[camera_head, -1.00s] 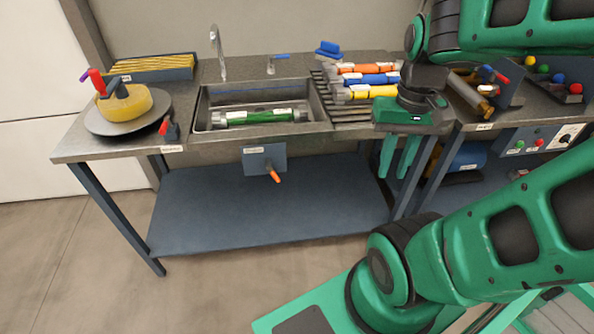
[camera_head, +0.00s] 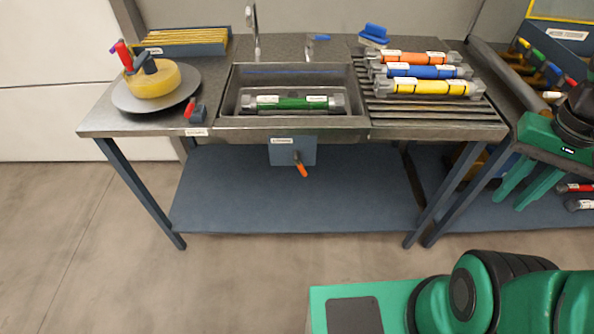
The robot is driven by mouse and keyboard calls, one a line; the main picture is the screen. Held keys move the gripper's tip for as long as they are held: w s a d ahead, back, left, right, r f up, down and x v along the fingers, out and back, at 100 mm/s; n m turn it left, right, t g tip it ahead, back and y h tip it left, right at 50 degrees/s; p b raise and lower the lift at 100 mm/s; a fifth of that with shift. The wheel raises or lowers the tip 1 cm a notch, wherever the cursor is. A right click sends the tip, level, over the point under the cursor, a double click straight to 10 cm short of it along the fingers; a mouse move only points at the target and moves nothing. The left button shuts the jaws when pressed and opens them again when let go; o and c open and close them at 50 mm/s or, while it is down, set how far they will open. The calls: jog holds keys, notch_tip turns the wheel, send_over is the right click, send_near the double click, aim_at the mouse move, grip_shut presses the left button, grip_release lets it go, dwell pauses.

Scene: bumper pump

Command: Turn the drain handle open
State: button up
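The drain handle (camera_head: 301,168) is a short orange-tipped lever on a grey plate (camera_head: 279,151) below the front of the sink. It points down and slightly right. The sink (camera_head: 290,122) is a steel basin with a green cylinder (camera_head: 292,103) lying in it. My gripper (camera_head: 522,191) hangs at the right side, far from the handle, with its two green fingers pointing down and to the left. The fingers are apart with nothing seen between them.
A grey turntable with a yellow disc (camera_head: 153,82) stands at the left. Orange, blue and yellow cylinders (camera_head: 433,87) lie on the ribbed drainboard (camera_head: 400,116). A lower shelf (camera_head: 290,205) spans beneath the sink. The floor in front is free.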

jog(key=w+a+f+n+g+h, duration=0.1)
jog(key=w+a+f+n+h, duration=0.3)
jog(key=w+n, duration=0.45)
jog(key=w+a+f+n+h, duration=0.1)
jog(key=w+a+f+n, duration=0.2)
jog(key=w+a+n, duration=0.5)
jog(key=n+t+h, duration=0.5)
jog(key=n+t, duration=0.6)
jog(key=n, duration=1)
send_near(301, 165)
jog(key=w+d+f, duration=0.5)
jog(key=w, duration=0.1)
jog(key=shift+d+f, duration=0.35)
jog(key=shift+f, duration=0.05)
